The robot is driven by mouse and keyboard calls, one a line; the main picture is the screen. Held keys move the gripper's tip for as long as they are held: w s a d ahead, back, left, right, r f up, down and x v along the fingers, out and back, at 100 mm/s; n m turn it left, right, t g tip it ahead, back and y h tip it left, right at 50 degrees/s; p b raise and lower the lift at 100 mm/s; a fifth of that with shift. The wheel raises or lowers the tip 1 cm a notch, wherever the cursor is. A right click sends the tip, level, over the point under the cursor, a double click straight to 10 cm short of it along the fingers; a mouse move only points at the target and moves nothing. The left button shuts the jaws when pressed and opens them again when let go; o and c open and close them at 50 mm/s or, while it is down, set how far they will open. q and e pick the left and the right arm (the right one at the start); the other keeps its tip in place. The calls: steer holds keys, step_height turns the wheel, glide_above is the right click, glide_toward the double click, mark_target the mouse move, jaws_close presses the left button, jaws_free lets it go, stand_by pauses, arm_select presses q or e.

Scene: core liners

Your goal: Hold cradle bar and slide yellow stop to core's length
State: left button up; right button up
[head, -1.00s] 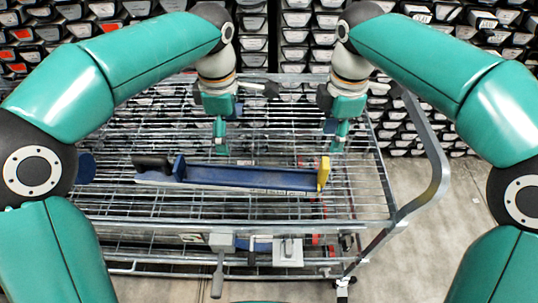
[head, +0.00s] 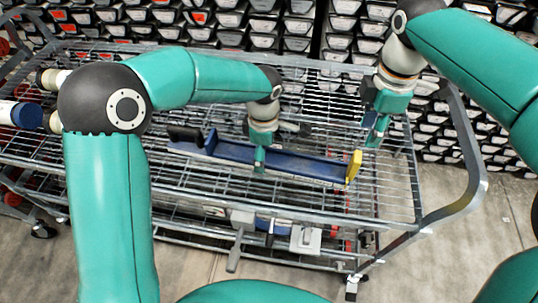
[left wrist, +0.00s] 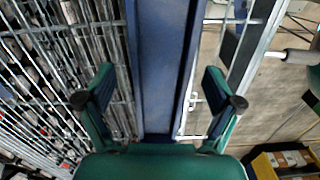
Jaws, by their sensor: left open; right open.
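The blue cradle (head: 285,160) lies lengthwise on the wire cart, with a blue plate (head: 211,141) and a black block (head: 186,134) at its left end. The yellow stop (head: 354,166) stands upright at its right end. My left gripper (head: 260,162) is over the middle of the cradle. In the left wrist view its open fingers (left wrist: 159,88) lie either side of the blue channel (left wrist: 165,60), with gaps. My right gripper (head: 374,138) is open and empty, above and slightly right of the yellow stop, apart from it. No core shows in the cradle's visible part.
White cylinders, one with a blue cap (head: 27,116), lie at the cart's left end. The cart's curved metal handle (head: 470,190) rises at the right. Racks of stacked trays (head: 285,30) fill the back. Wire shelf in front of the cradle is clear.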

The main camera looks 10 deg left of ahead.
arm_select(q)
steer(key=shift+f, duration=0.8)
steer(key=shift+c, duration=0.2)
jaws_close()
stand_by(0.5)
arm_select(e)
steer(key=shift+c, duration=0.4)
steer(key=shift+d, duration=0.25)
steer(key=shift+c, duration=1.4)
steer(key=d+m, duration=0.2)
steer(key=shift+d+f, duration=0.35)
steer(key=shift+d, duration=0.05)
jaws_close()
steer(key=shift+a+f, duration=0.1)
